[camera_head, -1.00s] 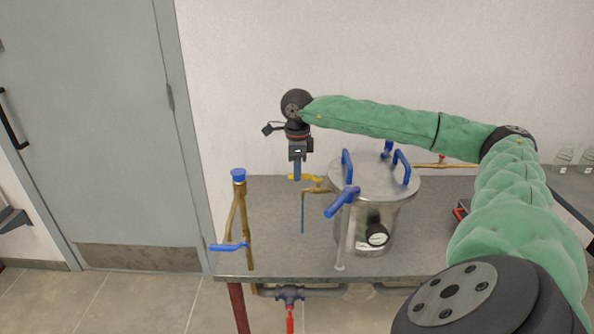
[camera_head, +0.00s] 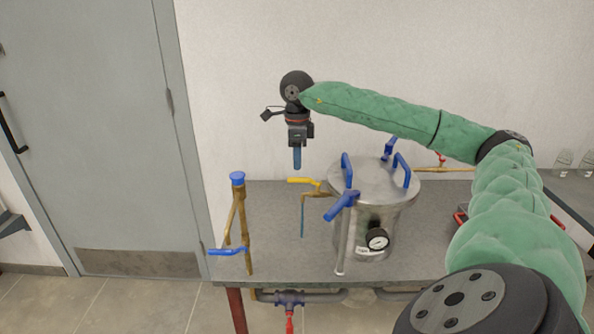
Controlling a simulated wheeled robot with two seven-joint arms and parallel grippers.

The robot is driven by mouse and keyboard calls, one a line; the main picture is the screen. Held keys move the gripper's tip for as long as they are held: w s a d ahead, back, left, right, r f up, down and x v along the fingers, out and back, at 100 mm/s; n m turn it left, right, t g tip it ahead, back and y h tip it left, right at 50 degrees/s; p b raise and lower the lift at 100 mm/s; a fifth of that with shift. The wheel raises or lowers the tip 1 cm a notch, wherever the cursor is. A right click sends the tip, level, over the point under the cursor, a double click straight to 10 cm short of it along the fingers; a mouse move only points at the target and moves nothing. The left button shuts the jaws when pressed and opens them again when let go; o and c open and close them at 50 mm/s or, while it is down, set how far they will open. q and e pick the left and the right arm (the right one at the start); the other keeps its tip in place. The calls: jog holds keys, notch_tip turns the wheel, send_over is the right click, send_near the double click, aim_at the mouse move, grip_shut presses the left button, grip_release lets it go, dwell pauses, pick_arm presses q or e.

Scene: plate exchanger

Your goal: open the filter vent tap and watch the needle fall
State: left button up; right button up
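The steel filter vessel (camera_head: 352,187) stands on the grey table with a small round gauge (camera_head: 377,239) on its front. The gauge needle is too small to read. A brass tap with a yellow handle (camera_head: 302,181) is on the vessel's left side, and the handle points left. A thin blue line (camera_head: 302,218) hangs below its outlet; I cannot tell whether it is liquid or a tube. My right gripper (camera_head: 297,165) points down just above the yellow handle, with a small gap. Its blue fingers show edge-on, so their opening is hidden. My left gripper is out of view.
Blue handles (camera_head: 342,205) stick out around the vessel's lid. A brass pipe with a blue cap (camera_head: 237,178) and a blue lever (camera_head: 229,251) stands at the table's left. A red-handled valve (camera_head: 290,300) is under the front edge. Glass bottles (camera_head: 564,160) stand at the right.

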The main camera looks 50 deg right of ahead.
jog(key=shift+r, duration=1.25)
